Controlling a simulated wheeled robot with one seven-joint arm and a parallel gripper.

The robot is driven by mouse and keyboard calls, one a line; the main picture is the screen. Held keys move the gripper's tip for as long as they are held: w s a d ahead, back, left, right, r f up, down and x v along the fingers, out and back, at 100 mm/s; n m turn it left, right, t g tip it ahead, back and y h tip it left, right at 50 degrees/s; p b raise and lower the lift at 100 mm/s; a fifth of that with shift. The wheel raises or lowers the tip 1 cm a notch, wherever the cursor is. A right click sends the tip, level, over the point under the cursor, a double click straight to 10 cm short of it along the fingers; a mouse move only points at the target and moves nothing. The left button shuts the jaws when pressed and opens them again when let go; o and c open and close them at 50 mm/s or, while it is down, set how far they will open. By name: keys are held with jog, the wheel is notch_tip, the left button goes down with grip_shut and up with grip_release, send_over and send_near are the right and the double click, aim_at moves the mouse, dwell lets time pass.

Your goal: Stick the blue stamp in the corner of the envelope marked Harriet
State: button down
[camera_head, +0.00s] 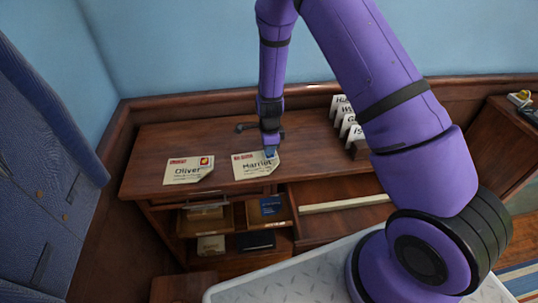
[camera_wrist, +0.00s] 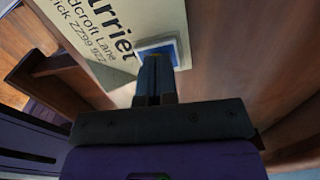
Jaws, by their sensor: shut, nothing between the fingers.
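The envelope marked Harriet (camera_head: 250,168) lies flat on the wood desk; its end also shows in the wrist view (camera_wrist: 110,22). The blue stamp (camera_wrist: 174,50), with a pale border, lies at a corner of this envelope, close to its edge. My gripper (camera_head: 269,149) is shut, its fingertips (camera_wrist: 157,58) over the stamp and hiding part of it. Nothing shows between the fingers. Whether the tips touch the stamp I cannot tell.
An envelope marked Oliver (camera_head: 188,172) with a red and yellow stamp lies to the left. A rack of name cards (camera_head: 346,121) stands at the right. Open compartments (camera_head: 235,215) below the desktop hold small items. A dark object (camera_head: 245,127) lies behind my gripper.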

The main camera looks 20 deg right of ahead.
jog(key=shift+s+f, duration=0.1)
jog(key=shift+f, duration=0.35)
dwell(0.9)
jog(key=shift+r, duration=3.55)
